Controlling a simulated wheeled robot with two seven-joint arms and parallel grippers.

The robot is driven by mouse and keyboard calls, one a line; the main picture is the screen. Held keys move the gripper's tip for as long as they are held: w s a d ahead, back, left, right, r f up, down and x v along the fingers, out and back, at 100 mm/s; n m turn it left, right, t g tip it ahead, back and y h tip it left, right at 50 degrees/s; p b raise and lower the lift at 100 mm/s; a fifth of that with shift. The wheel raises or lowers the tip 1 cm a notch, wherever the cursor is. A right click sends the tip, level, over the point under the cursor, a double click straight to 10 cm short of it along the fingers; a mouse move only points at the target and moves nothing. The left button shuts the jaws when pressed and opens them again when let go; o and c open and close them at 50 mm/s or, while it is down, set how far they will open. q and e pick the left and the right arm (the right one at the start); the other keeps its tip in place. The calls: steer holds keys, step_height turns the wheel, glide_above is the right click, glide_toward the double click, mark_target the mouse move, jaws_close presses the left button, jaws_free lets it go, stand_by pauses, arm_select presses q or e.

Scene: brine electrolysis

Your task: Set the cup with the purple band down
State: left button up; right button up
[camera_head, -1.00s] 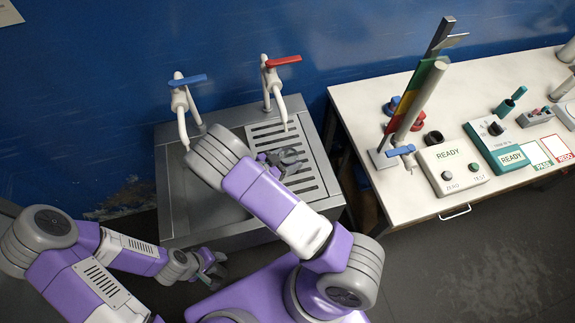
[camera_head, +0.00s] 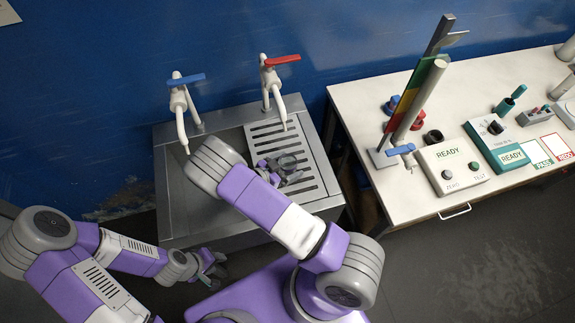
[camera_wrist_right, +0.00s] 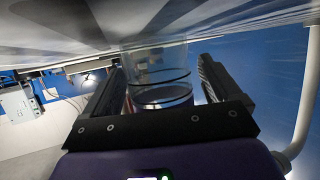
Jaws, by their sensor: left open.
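A clear cup (camera_wrist_right: 157,68) with thin dark rings stands between the two fingers of my right gripper (camera_wrist_right: 158,88) in the right wrist view. The cup's end is close to the slotted surface at the top of that view; contact cannot be told. In the head view my right gripper (camera_head: 290,170) is low over the slotted drainboard (camera_head: 318,190), partly behind my arm. My left gripper (camera_head: 215,268) is open and empty, in front of the sink unit.
A blue-handled tap (camera_head: 180,100) and a red-handled tap (camera_head: 268,85) stand behind the sink basin (camera_head: 190,212). The white bench (camera_head: 365,105) at right holds a coloured scale post (camera_head: 410,100) and meters (camera_head: 450,170). The drainboard's right part is clear.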

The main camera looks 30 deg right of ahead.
steer(key=shift+r, duration=0.2)
steer(key=shift+a+r, duration=0.1)
steer(key=shift+a, duration=0.25)
steer(key=v, duration=1.1)
steer(key=shift+a+r, duration=0.1)
steer(key=shift+r, duration=0.05)
